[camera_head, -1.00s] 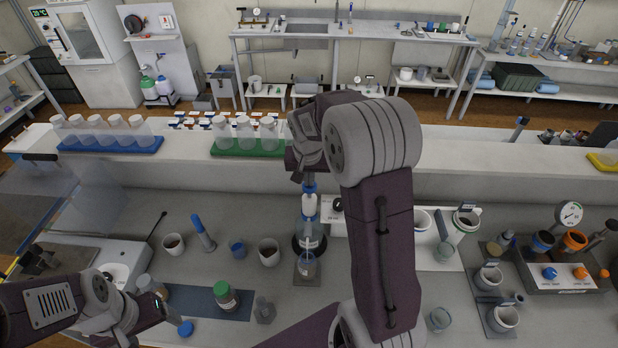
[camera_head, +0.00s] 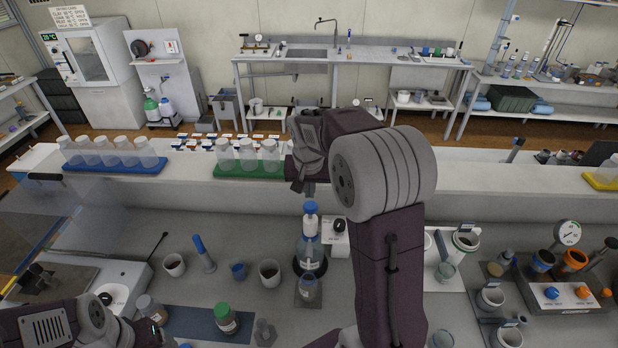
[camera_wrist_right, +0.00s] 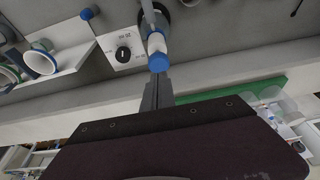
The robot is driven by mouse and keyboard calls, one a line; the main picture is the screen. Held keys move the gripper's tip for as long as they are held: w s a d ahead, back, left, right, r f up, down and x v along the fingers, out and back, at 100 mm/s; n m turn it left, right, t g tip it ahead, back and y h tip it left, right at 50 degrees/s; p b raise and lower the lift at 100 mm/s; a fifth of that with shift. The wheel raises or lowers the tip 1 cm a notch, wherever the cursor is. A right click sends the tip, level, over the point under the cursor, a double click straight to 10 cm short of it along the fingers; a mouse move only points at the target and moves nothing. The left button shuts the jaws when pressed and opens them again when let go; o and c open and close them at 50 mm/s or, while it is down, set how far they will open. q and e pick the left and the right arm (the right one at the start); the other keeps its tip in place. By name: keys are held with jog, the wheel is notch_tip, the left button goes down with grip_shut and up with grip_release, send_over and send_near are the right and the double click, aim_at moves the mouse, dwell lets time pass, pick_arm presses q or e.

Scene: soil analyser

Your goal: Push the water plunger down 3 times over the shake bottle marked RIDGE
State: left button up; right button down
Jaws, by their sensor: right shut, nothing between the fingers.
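The water dispenser (camera_head: 309,252) is a clear bottle with a white neck and a blue plunger head (camera_head: 311,207). It stands at mid-bench. A small clear bottle (camera_head: 308,291) stands just in front of it, under the spout area; I cannot read its marking. My right gripper (camera_head: 309,194) is shut and empty, pointing down directly above the plunger head. In the right wrist view its fingertips (camera_wrist_right: 158,78) reach the blue head (camera_wrist_right: 158,62); whether they touch is unclear. My left gripper (camera_head: 155,338) is low at the left, partly cut off; its jaws are unclear.
A small white box with a black knob (camera_head: 338,228) stands right beside the dispenser. Cups (camera_head: 269,272), a blue-capped bottle (camera_head: 203,254) and a green-capped jar (camera_head: 226,318) stand to the left. Blue (camera_head: 120,170) and green (camera_head: 232,174) racks of bottles sit on the raised ledge behind.

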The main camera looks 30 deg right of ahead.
jog(key=v, duration=0.5)
jog(key=shift+r+b, duration=0.3)
jog(key=shift+r, duration=0.05)
jog(key=shift+w+d, duration=0.1)
jog(key=shift+d, duration=0.05)
